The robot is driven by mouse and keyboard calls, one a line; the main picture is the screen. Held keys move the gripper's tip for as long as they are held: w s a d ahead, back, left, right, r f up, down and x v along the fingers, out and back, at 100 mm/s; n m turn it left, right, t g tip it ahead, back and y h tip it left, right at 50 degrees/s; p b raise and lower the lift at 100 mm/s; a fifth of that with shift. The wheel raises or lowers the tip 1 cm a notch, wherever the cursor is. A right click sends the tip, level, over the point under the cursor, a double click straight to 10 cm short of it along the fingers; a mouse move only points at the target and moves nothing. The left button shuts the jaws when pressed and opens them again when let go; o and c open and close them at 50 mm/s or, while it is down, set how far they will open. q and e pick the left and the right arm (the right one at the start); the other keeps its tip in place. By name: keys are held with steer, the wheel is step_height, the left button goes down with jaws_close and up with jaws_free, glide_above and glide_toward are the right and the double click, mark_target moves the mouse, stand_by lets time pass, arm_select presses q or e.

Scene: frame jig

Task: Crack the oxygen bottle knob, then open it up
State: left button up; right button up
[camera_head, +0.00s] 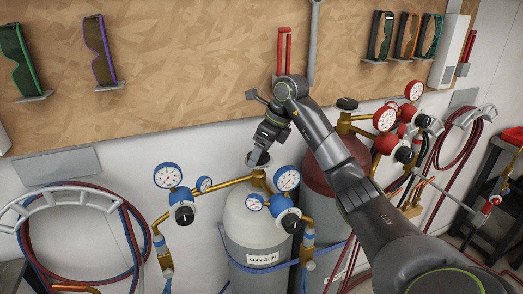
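The oxygen bottle (254,225) is a light grey cylinder with an "OXYGEN" label, standing upright at the middle of the view. A brass valve with blue-rimmed gauges is on its top. Its knob (258,160) shows only as a pale rim, mostly hidden by my gripper. My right gripper (258,157) points down at the knob from above, with its fingertips at or very near it. I cannot tell whether the fingers are closed on it. My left gripper is not in view.
A dark red bottle (335,175) with red gauges (385,119) stands close on the right, partly behind my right arm. Blue gauges (168,175) stick out left of the oxygen bottle. Coiled hoses (75,235) hang at left. A wooden board (190,60) is behind.

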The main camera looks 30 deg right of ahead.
steer(key=c, duration=0.8)
steer(key=shift+n, duration=0.3)
steer(key=shift+n+y+b, duration=0.3)
steer(key=shift+n+y, duration=0.1)
steer(key=shift+n, duration=0.1)
steer(key=shift+w+d+n+g, duration=0.1)
steer(key=shift+n+g, duration=0.3)
steer(key=shift+n, duration=0.6)
steer(key=shift+r+n+y, duration=0.1)
steer(key=shift+n+y, duration=0.3)
steer(key=shift+n, duration=0.2)
steer(key=shift+n+g+p, duration=0.4)
steer(key=shift+n+p, duration=0.2)
